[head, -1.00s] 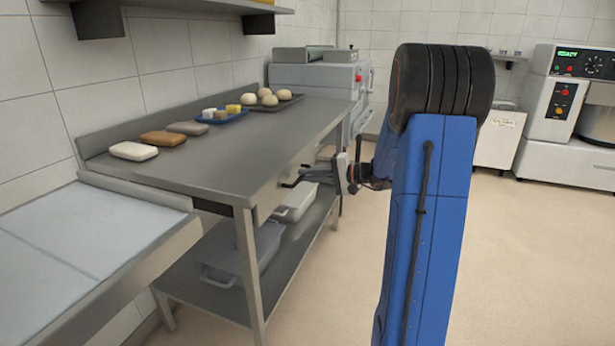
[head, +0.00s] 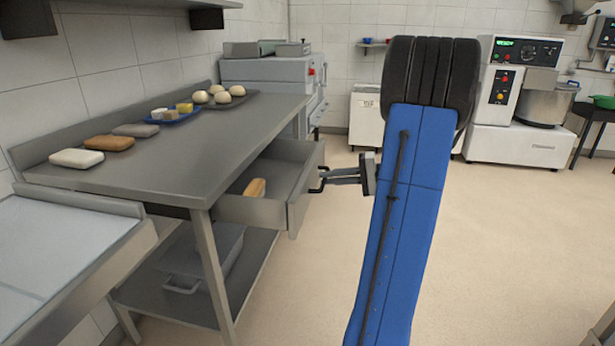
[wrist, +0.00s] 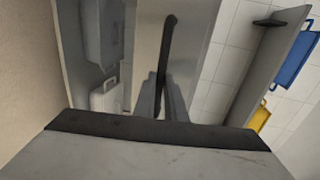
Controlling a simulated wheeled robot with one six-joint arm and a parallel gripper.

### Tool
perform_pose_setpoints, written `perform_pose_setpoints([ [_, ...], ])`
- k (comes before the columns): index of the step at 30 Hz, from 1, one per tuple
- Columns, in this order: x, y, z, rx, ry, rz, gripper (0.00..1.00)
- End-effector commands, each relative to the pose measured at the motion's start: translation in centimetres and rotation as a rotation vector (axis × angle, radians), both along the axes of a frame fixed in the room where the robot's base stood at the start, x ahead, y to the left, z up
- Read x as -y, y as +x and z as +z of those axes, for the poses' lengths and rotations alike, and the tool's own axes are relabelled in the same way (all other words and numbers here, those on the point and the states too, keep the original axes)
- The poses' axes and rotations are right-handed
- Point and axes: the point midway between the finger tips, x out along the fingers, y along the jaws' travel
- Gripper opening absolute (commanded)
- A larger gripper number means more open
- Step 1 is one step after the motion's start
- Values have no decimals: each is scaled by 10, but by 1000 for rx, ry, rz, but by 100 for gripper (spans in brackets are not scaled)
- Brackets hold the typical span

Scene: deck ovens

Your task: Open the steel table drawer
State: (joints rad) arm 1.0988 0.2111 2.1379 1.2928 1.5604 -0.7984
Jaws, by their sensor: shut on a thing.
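The steel table (head: 190,172) stands at the left in the head view. Its drawer (head: 297,190) is pulled well out toward my arm, and a light brown object (head: 255,188) lies inside it. A dark bar handle (head: 322,180) sits on the drawer front. My gripper (head: 325,178) is shut on this handle. In the wrist view the handle (wrist: 168,45) runs as a dark bar up from between the fingers (wrist: 162,98). The lower part of the handle is hidden by the fingers.
Dough balls (head: 222,97), a blue tray (head: 172,116) and several loaf-like pieces (head: 109,143) lie on the table top. A grey bin (head: 200,260) is on the lower shelf. A mixer (head: 520,95) stands at the back right. The floor (head: 500,240) on the right is clear.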

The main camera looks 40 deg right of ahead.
Motion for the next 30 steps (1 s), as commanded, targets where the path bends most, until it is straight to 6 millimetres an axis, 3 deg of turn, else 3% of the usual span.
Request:
perform_pose_setpoints([
  [6,27,-33,-1,-1,2,-4,0],
  [12,39,-49,-1,-1,0,-1,0],
  [28,43,-55,-1,-1,0,0,0],
  [29,43,-55,-1,-1,0,0,18],
  [30,43,-55,-1,-1,0,0,27],
])
